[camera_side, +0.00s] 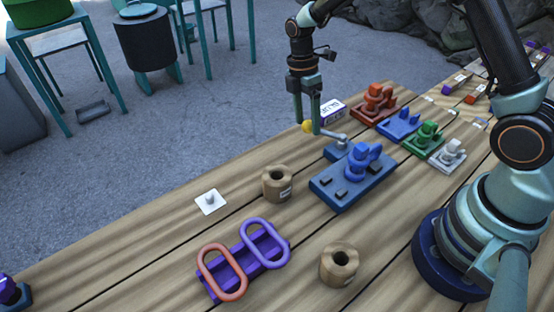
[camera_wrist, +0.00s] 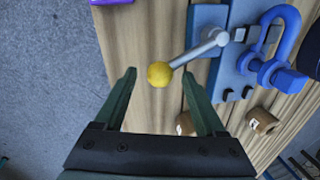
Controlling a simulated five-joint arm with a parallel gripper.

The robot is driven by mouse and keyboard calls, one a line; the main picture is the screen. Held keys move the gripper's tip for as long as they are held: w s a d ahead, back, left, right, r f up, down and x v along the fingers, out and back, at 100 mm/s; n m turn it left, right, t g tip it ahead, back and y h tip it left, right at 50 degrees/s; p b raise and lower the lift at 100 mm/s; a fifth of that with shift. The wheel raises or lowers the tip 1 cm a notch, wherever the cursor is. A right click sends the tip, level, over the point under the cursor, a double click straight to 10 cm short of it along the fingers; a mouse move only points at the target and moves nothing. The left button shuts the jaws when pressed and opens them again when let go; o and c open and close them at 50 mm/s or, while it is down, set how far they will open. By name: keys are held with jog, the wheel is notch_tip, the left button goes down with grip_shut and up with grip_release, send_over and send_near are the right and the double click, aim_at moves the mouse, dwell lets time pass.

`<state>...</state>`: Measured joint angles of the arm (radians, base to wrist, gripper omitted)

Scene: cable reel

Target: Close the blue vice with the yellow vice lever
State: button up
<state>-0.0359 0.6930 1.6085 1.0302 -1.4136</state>
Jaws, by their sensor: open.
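The blue vice (camera_side: 345,190) sits on the wooden table, a flat blue base with a blue shackle-shaped piece on top. Its grey lever arm (camera_side: 334,135) sticks out toward the far table edge and ends in a yellow ball (camera_side: 307,127). In the wrist view the yellow ball (camera_wrist: 159,74) lies just beyond and between the fingertips, with the grey lever (camera_wrist: 195,52) running up to the right to the vice (camera_wrist: 236,65). My gripper (camera_wrist: 160,85) is open and holds nothing. In the side view my gripper (camera_side: 307,125) points down at the yellow ball; whether a finger touches it is unclear.
Red (camera_side: 376,104), green (camera_side: 425,138) and white (camera_side: 449,154) fixtures stand right of the vice. Two wooden cylinders (camera_side: 277,184) (camera_side: 339,264) and a purple holder with oval rings (camera_side: 245,262) are to the left. A white plate (camera_side: 210,201) lies near the far edge.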

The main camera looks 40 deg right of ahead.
jog(key=shift+f, duration=0.3)
grip_shut()
jog(key=shift+d+r, duration=0.1)
dwell(1.2)
